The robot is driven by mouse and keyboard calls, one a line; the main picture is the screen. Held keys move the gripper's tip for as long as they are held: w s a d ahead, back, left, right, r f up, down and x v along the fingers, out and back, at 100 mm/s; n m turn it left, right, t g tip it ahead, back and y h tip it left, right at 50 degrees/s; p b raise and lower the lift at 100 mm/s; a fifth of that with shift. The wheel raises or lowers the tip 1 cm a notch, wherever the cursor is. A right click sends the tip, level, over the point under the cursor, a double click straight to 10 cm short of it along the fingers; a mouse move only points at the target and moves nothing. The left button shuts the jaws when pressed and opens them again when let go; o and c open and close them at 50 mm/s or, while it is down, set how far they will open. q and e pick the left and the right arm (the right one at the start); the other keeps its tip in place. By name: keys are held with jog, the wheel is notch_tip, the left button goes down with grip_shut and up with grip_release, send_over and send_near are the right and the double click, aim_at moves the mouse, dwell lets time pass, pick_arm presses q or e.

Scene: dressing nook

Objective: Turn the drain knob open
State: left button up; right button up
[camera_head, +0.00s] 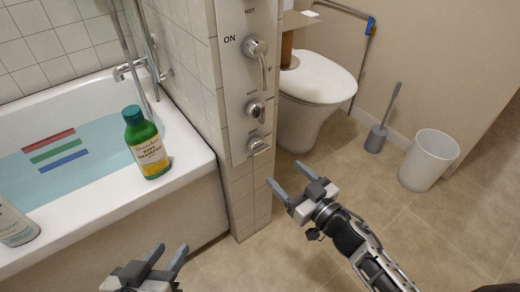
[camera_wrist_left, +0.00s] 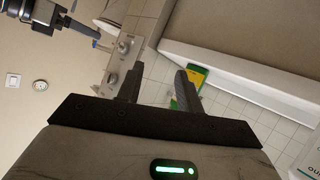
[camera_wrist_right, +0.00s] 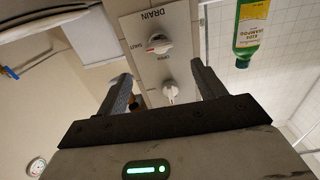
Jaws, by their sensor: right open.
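The drain knob (camera_head: 258,145) is the lowest control on the white wall panel. In the right wrist view the knob (camera_wrist_right: 158,43) shows close up beside the DRAIN lettering, with its handle lying across and a red mark on the side of the SHUT label. My right gripper (camera_head: 288,177) is open and empty, below and to the right of the knob, apart from it. In the right wrist view its fingers point toward the panel. My left gripper (camera_head: 167,254) is open and empty, low in front of the tub, away from the panel.
Above the drain knob are a bath knob (camera_head: 255,108) and a lever (camera_head: 257,52). A green shampoo bottle (camera_head: 146,145) stands on the tub rim (camera_head: 185,165). A white bottle (camera_head: 15,226) is at left. A toilet (camera_head: 312,90), brush (camera_head: 378,135) and bin (camera_head: 430,160) are at right.

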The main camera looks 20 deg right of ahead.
aim_at(263, 152)
jog(key=b+x, duration=0.2)
jog(key=x, duration=0.8)
jog(key=shift+w+f, duration=0.1)
jog(key=shift+w, duration=0.05)
pick_arm(q)
jog(key=shift+d+r+t+h, duration=0.2)
jog(key=shift+r+t, duration=0.05)
jog(key=shift+r, duration=0.2)
jog(key=shift+d+r+t+h, duration=0.15)
jog(key=shift+r+t+h, duration=0.1)
jog(key=shift+r, duration=0.15)
pick_arm(e)
jog(key=shift+w+a, duration=0.25)
jog(key=shift+w, duration=0.4)
pick_arm(q)
jog(key=shift+s, duration=0.1)
pick_arm(e)
jog(key=c, duration=1)
